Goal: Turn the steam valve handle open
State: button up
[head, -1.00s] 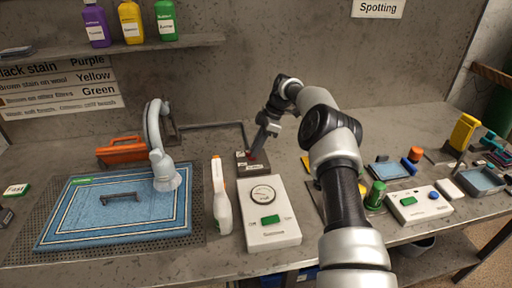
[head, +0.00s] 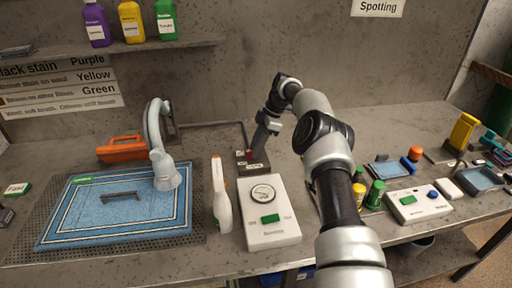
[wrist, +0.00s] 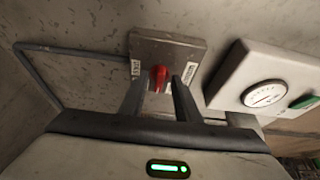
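The steam valve is a small grey-brown box (wrist: 166,47) with white labels on its left and right sides. Its red handle (wrist: 158,77) stands out from the box face. In the head view the valve box (head: 254,166) lies behind the white gauge unit, partly covered by my gripper (head: 255,154). In the wrist view my gripper (wrist: 159,84) is open, with one fingertip on each side of the red handle and gaps visible. Whether a finger touches the handle cannot be told.
The white gauge unit (head: 272,230) with a dial and green button stands close in front of the valve. A white spray bottle (head: 221,200) stands to its left. A steam arm (head: 160,150) hangs over the blue rug (head: 90,215). A pipe (wrist: 35,85) runs left of the valve.

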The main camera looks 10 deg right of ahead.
jog(key=p+v, duration=0.9)
jog(key=v, duration=0.3)
